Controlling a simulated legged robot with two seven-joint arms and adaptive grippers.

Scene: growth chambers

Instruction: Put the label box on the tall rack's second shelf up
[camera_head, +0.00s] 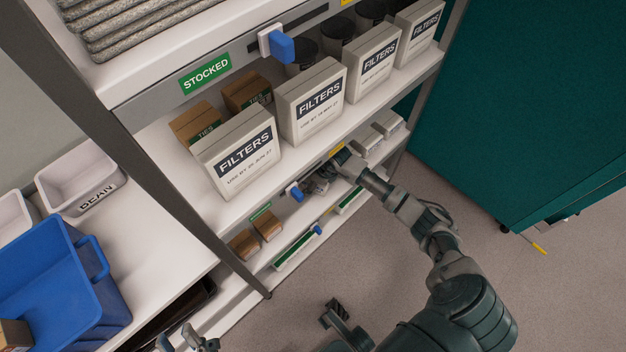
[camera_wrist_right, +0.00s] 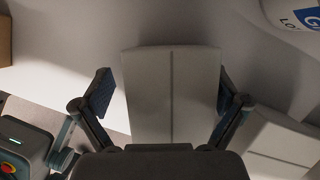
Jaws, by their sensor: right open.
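The tall rack (camera_head: 160,128) fills the middle of the head view. My right gripper (camera_head: 334,171) reaches into a lower shelf, below the FILTERS boxes, partly hidden by the shelf edge. In the right wrist view its open fingers (camera_wrist_right: 165,100) stand either side of a pale box (camera_wrist_right: 150,95) with a seam down the middle. No lettering shows on this box, so I cannot tell whether it is the label box; finger contact is unclear. Similar pale boxes (camera_head: 367,142) stand on that shelf in the head view. My left gripper (camera_head: 186,342) shows at the bottom edge, fingertips apart, empty.
FILTERS boxes (camera_head: 311,101) and brown TIES boxes (camera_head: 196,123) occupy the shelf above. Another pale box (camera_wrist_right: 285,142), a white cylinder (camera_wrist_right: 290,40) and a dark device with a red button (camera_wrist_right: 22,150) surround the gripper. A blue crate (camera_head: 60,290) is left; a green cabinet (camera_head: 530,100) is right.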

